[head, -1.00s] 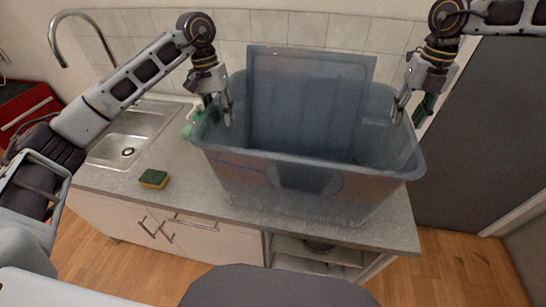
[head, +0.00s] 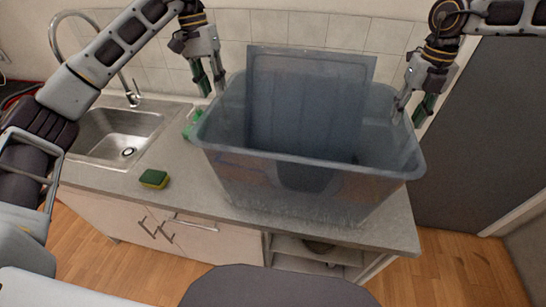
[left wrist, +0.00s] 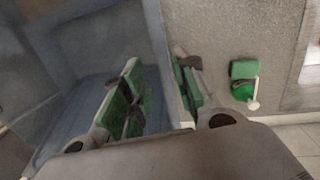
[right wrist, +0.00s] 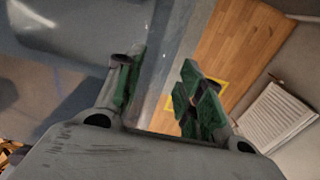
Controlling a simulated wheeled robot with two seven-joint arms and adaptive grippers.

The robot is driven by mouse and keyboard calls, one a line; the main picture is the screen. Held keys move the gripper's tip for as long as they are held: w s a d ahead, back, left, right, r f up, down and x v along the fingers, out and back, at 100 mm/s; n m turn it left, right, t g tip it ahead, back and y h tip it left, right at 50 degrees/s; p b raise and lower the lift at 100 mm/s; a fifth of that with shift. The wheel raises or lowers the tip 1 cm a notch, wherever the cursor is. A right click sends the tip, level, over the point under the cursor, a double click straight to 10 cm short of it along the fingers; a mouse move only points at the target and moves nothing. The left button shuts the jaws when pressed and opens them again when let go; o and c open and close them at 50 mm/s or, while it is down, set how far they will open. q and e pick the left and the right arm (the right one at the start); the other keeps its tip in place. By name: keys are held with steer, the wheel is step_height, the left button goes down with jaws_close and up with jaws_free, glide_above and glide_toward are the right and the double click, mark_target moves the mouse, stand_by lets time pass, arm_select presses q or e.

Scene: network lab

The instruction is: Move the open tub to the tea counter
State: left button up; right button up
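The open tub (head: 300,180) is a large translucent blue-grey bin standing upright on the right end of the counter. A flat blue-grey panel (head: 310,95) rises upright above its far rim; I cannot tell if it is attached. My left gripper (head: 210,88) is open just above the tub's left rim. In the left wrist view its fingers (left wrist: 160,95) stand apart, with the tub wall between and below them. My right gripper (head: 412,108) is at the tub's right rim. In the right wrist view its fingers (right wrist: 162,95) are apart on either side of the rim.
The grey counter (head: 180,205) has a sink (head: 125,130) with a tall faucet at left. A yellow-green sponge (head: 153,179) lies near the sink. A green bottle (head: 190,128) stands close to the tub's left side. A dark door (head: 470,140) is at right.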

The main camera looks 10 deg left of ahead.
arm_select(q)
steer(key=shift+w+a+r, duration=0.1)
steer(key=shift+a+r, duration=0.05)
steer(key=shift+r, duration=0.6)
steer(key=shift+w+a+r, duration=0.1)
steer(key=shift+r, duration=0.6)
arm_select(e)
steer(key=shift+r, duration=0.1)
step_height(320, 180, up, 12)
steer(key=shift+a, duration=0.1)
stand_by(0.7)
